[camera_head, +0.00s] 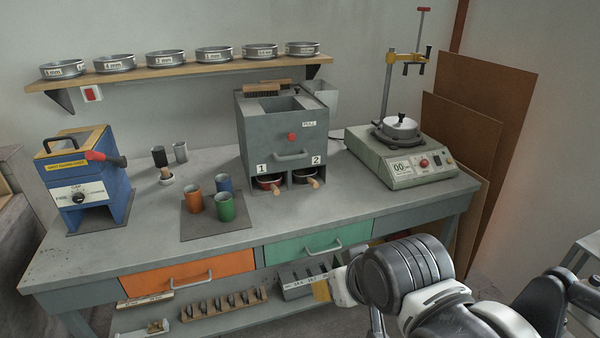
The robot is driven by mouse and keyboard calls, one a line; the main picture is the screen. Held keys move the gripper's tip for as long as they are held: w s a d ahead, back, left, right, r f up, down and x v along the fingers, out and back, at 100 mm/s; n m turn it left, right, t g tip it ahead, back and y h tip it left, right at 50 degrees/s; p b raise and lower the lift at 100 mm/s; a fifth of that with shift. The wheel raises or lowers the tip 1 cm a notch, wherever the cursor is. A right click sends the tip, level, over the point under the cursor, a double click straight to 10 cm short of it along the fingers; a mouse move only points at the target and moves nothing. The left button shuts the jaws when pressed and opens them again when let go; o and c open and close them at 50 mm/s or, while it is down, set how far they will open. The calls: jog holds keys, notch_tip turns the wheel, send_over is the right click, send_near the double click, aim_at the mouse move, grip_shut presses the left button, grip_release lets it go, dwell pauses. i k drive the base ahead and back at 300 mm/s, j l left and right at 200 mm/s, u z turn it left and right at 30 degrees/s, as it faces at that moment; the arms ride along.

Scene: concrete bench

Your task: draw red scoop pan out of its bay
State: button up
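The red scoop pan (266,181) sits in the left bay, marked 1, at the bottom of a grey box-shaped divider (258,148) on the bench. Its wooden handle points out of the bay toward the front of the bench. A second, darker pan (302,173) with a similar handle sits in the right bay, marked 2. The inner parts of both pans are hidden by the box. Parts of my arm fill the lower right, in front of the bench and apart from the pans. I cannot make out my gripper's fingers.
Orange, blue and green cups stand on a dark mat (238,234) left of the box. A blue machine (88,185) stands at the left, a sieve shaker (400,157) at the right. Bench (300,214) in front of the bays is clear. Sieves line the wall shelf (178,72).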

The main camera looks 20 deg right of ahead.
aim_at(269, 178)
jog(key=i+j+z, duration=0.25)
jog(key=j, duration=0.15)
jog(key=i+j+z, duration=0.2)
jog(key=j, duration=0.2)
jog(key=i+j+z, duration=0.1)
jog(key=j+z, duration=0.15)
jog(key=j, duration=0.2)
jog(key=i+j+z, duration=0.1)
jog(key=j+z, duration=0.15)
jog(key=j, duration=0.25)
jog(key=j+z, duration=0.2)
jog(key=j, duration=0.3)
jog(key=i, duration=0.05)
